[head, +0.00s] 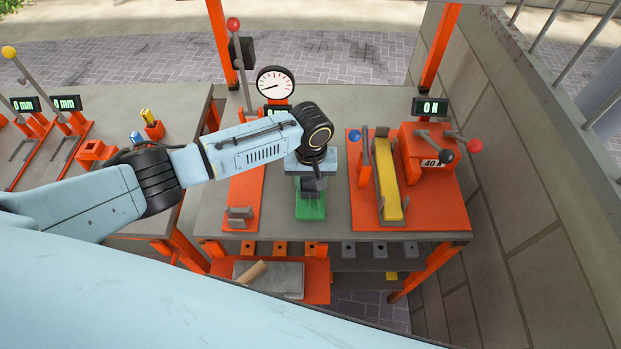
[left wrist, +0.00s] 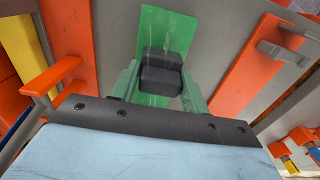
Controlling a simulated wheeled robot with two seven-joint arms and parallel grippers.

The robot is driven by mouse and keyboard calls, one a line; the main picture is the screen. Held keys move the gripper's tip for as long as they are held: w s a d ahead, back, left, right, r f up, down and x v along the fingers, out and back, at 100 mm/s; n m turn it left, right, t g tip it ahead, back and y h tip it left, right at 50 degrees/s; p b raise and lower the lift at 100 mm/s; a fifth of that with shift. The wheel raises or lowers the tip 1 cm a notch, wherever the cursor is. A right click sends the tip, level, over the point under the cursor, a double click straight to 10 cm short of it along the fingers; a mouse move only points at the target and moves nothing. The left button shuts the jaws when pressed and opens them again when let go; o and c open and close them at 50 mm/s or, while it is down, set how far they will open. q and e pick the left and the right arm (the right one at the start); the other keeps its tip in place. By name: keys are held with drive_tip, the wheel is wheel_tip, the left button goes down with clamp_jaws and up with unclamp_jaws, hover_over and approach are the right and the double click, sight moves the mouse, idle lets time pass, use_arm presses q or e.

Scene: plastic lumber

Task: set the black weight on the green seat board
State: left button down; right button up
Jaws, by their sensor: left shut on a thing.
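The green seat board (head: 312,212) lies on the grey bench, in the middle of the head view. It also shows in the left wrist view (left wrist: 162,22), below and beyond the fingers. My left gripper (head: 314,176) is over this board, pointing down. It is shut on the black weight (head: 313,187), which shows as dark blocks between the fingers in the left wrist view (left wrist: 161,77). The weight is above part of the board; I cannot tell whether it touches it. The arm hides the board's far end in the head view. My right gripper is not in view.
To the right, a yellow board (head: 389,195) lies on an orange stand with levers and a display (head: 430,107). A round dial (head: 275,84) stands behind my gripper. An orange plate (head: 244,190) lies left of the green board. A wall bounds the right side.

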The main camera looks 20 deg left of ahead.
use_arm(q)
drive_tip(key=shift+f, duration=0.6)
drive_tip(key=shift+c, duration=1.2)
unclamp_jaws()
drive_tip(key=shift+f, duration=0.1)
wheel_tip(320, 180, up, 5)
drive_tip(key=p, duration=0.5)
drive_tip(key=shift+p, duration=0.4)
drive_tip(key=shift+r+p, duration=0.5)
drive_tip(key=shift+r, duration=0.6)
drive_tip(key=shift+f, duration=0.1)
